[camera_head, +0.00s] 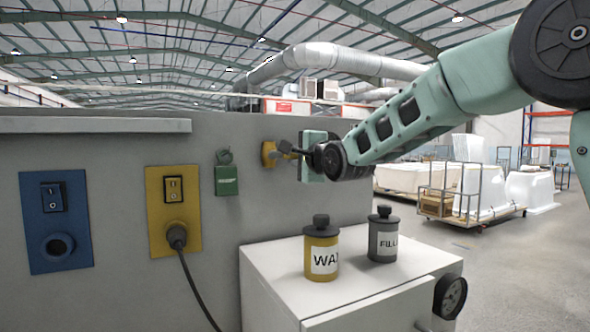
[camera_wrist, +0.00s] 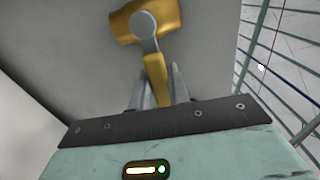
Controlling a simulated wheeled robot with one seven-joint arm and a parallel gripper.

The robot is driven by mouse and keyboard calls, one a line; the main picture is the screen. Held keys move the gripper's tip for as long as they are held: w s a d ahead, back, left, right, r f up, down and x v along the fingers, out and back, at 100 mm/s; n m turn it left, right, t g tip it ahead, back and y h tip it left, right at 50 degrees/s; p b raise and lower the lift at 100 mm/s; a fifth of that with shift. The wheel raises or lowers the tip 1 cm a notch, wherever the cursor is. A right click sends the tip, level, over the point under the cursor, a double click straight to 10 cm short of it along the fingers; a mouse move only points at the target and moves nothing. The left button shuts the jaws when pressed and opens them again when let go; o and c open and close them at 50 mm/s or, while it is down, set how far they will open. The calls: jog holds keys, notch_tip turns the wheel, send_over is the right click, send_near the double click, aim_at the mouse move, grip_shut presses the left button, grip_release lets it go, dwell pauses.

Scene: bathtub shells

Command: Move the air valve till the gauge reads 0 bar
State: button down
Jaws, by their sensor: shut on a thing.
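The air valve (camera_head: 268,154) is a yellow-brass fitting on the grey wall panel, right of the green block. In the wrist view its rounded brass body (camera_wrist: 152,22) is at the top, with a grey round pivot and a yellow lever (camera_wrist: 156,76) pointing down toward my gripper. My gripper (camera_head: 288,150) is at the valve from the right. In the wrist view the two grey fingers of my gripper (camera_wrist: 158,84) are on either side of the lever, shut on it.
A green block (camera_head: 227,180), a yellow switch plate (camera_head: 158,190) with a plugged cable and a blue plate (camera_head: 36,240) are on the wall. Below my arm, a yellow WAX bottle (camera_head: 321,240) and a grey FILL bottle (camera_head: 383,225) stand on a white cabinet (camera_head: 275,278).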

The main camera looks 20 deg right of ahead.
jog(key=c, duration=1.3)
grip_release()
jog(key=s+d+b, duration=0.1)
jog(key=s, duration=0.4)
jog(key=s+d+b, duration=0.1)
jog(key=s+b, duration=0.1)
jog(key=s, duration=0.4)
jog(key=s+d+b, duration=0.1)
jog(key=s+b, duration=0.1)
jog(key=s, duration=0.4)
jog(key=shift+d, duration=0.15)
jog(key=shift+s, duration=0.15)
